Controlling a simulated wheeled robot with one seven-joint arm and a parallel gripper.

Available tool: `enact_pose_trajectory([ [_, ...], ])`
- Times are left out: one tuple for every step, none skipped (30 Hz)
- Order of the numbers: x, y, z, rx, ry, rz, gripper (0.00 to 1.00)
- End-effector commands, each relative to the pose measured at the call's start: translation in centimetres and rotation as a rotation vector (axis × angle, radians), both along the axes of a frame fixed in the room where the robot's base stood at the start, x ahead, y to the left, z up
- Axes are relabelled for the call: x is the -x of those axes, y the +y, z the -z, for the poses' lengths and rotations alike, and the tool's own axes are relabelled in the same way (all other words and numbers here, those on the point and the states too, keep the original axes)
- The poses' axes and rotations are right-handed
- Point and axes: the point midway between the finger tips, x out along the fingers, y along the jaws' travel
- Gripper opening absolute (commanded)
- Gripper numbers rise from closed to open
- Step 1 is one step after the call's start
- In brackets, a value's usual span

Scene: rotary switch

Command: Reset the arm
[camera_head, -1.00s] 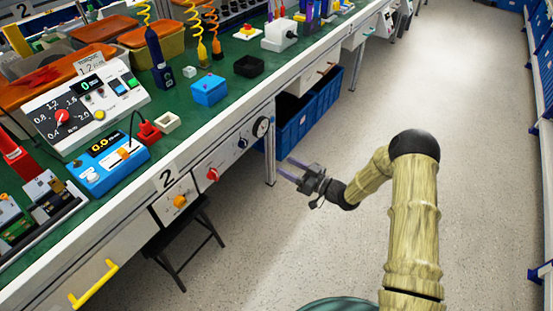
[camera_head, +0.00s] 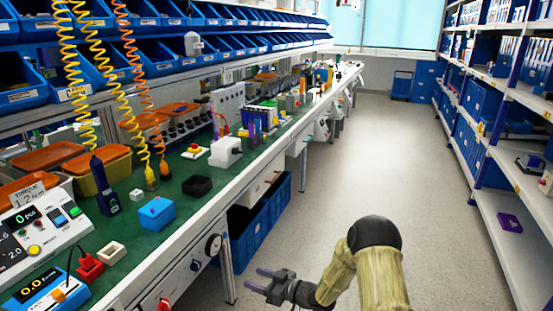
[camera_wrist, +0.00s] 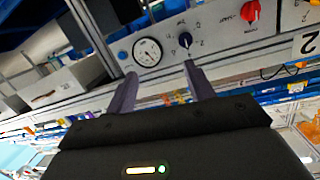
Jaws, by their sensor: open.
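My gripper (camera_head: 262,281) is open and empty in front of the workbench side, at the bottom of the head view. In the wrist view its two fingers (camera_wrist: 158,88) point towards the bench's front panel and stand apart. That panel carries a dark blue rotary switch (camera_wrist: 185,40), a round gauge (camera_wrist: 148,52) and a red knob (camera_wrist: 250,11). In the head view the gauge (camera_head: 214,244) and the blue switch (camera_head: 196,265) show on the panel, and the red knob (camera_head: 164,305) is partly cut off. The gripper touches none of them.
The green bench top (camera_head: 150,195) holds a blue box (camera_head: 156,213), a black tray (camera_head: 197,186) and other devices. Blue crates (camera_head: 258,225) stand under the bench. The aisle floor (camera_head: 360,150) is clear, with shelving (camera_head: 500,140) on the right.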

Motion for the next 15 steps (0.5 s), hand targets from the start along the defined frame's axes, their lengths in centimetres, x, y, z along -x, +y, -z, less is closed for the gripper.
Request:
enact_pose_trajectory([
  [-0.5,-0.8,-1.0,0.067,0.008,0.040,0.53],
  [-0.8,-1.4,-1.3,0.107,0.018,0.067,0.53],
  [-1.0,-2.2,-1.7,0.158,0.034,0.104,0.53],
  [-1.1,-2.8,-2.0,0.197,0.046,0.131,0.53],
  [-1.2,-3.5,-2.3,0.233,0.059,0.158,0.53],
  [-1.2,-4.4,-2.8,0.280,0.078,0.195,0.53],
  [-1.2,-5.1,-3.2,0.314,0.092,0.223,0.53],
  [-1.0,-5.9,-3.6,0.347,0.108,0.250,0.53],
  [-0.8,-6.9,-4.0,0.390,0.131,0.288,0.53],
  [-0.6,-7.8,-4.5,0.421,0.149,0.316,0.53],
  [-0.2,-8.6,-4.9,0.450,0.169,0.344,0.53],
  [0.3,-9.6,-5.4,0.489,0.195,0.381,0.53],
  [0.7,-10.4,-5.8,0.515,0.216,0.408,0.53],
  [1.2,-11.3,-6.3,0.542,0.239,0.436,0.53],
  [2.0,-12.3,-6.8,0.574,0.270,0.472,0.53],
])
